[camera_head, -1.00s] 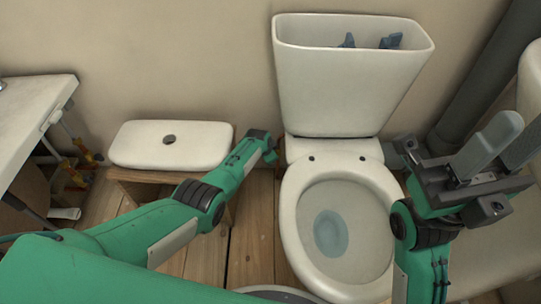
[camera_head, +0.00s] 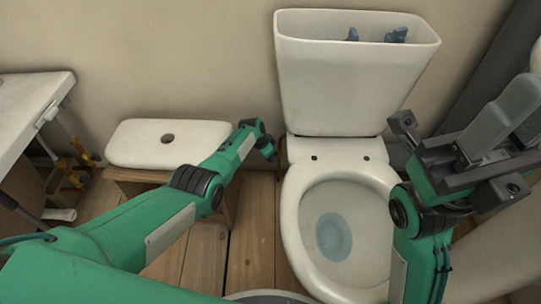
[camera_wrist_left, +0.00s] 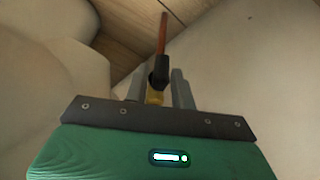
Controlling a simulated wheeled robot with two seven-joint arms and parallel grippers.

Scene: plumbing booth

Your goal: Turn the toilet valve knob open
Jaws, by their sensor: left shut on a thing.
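In the left wrist view, a small valve with a black body (camera_wrist_left: 159,72) and a yellow part (camera_wrist_left: 154,97) sits between the two grey fingers of my left gripper (camera_wrist_left: 158,84), which is shut on it. A copper pipe (camera_wrist_left: 162,35) runs on from the valve. In the head view, my left gripper (camera_head: 270,150) is low beside the toilet's left side, and the valve is hidden there. The toilet (camera_head: 337,236) has its bowl open. My right gripper (camera_head: 510,125) is raised at the right, away from the valve; I cannot tell its finger gap.
An open cistern (camera_head: 355,85) with blue parts inside stands behind the bowl. A white cistern lid (camera_head: 200,148) lies on a wooden stool at the left. A white sink or counter (camera_head: 25,110) is at far left. A grey pipe (camera_head: 480,85) stands at the right.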

